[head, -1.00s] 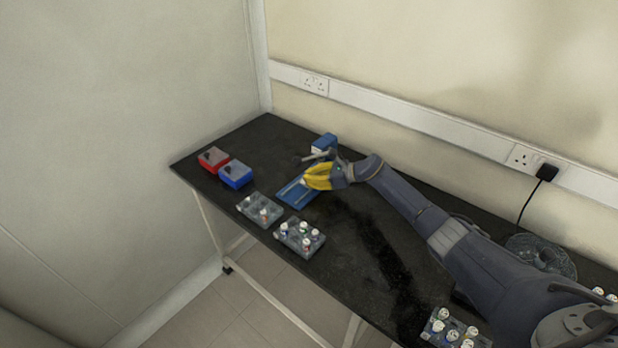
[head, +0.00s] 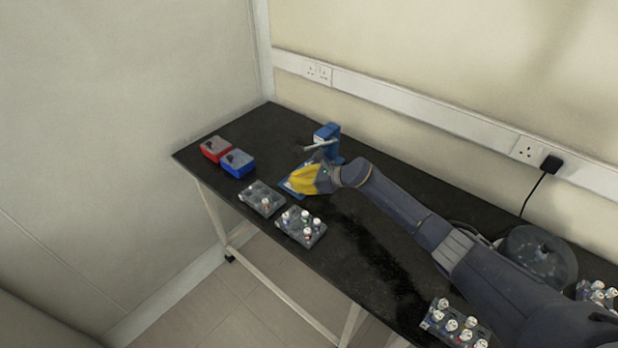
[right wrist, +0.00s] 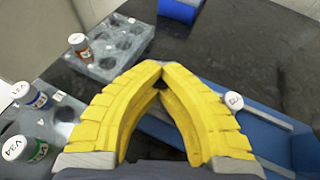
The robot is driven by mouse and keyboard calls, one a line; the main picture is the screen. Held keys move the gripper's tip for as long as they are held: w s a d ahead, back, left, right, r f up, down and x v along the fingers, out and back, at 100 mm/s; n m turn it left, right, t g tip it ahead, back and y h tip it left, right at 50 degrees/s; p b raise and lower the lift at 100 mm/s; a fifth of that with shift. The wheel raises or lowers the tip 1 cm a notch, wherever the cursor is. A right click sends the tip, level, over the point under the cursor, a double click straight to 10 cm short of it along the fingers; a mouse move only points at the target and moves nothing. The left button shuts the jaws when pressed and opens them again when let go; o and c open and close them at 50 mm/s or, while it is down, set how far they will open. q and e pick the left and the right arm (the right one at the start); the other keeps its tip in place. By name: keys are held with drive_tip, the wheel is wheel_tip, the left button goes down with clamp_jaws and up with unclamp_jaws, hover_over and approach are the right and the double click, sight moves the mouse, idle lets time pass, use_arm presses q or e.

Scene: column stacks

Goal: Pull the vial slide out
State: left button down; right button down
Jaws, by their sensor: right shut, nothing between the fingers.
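The blue vial slide base (head: 288,188) lies on the bench in front of the blue lever press (head: 328,137). In the head view my right gripper (head: 292,183) hides most of it. In the right wrist view the blue base (right wrist: 262,132) with pale rails shows at the right. A white-capped vial (right wrist: 234,101) shows there beside the right finger, outside the jaws. My right gripper's yellow fingers (right wrist: 161,76) meet at their tips with nothing between them. I cannot tell whether they touch the slide. My left gripper is not in view.
Two grey vial racks (head: 262,199) (head: 301,228) stand by the front edge, close to the right gripper. A red box (head: 215,149) and a blue box (head: 238,164) stand at the left end. Another rack (head: 453,325) and a clear round container (head: 537,256) are at the right.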

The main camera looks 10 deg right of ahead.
drive_tip(key=c, duration=1.7)
unclamp_jaws()
drive_tip(key=shift+a+r, duration=0.5)
drive_tip(key=shift+r, duration=0.1)
drive_tip(key=shift+o, duration=0.7)
drive_tip(key=shift+f, duration=0.1)
drive_tip(key=shift+s+d+f, duration=0.1)
drive_tip(key=shift+d+f, duration=0.1)
drive_tip(key=v, duration=1.1)
drive_tip(key=shift+s+d+r, duration=0.15)
drive_tip(key=shift+d+r, duration=0.05)
drive_tip(key=shift+d, duration=0.15)
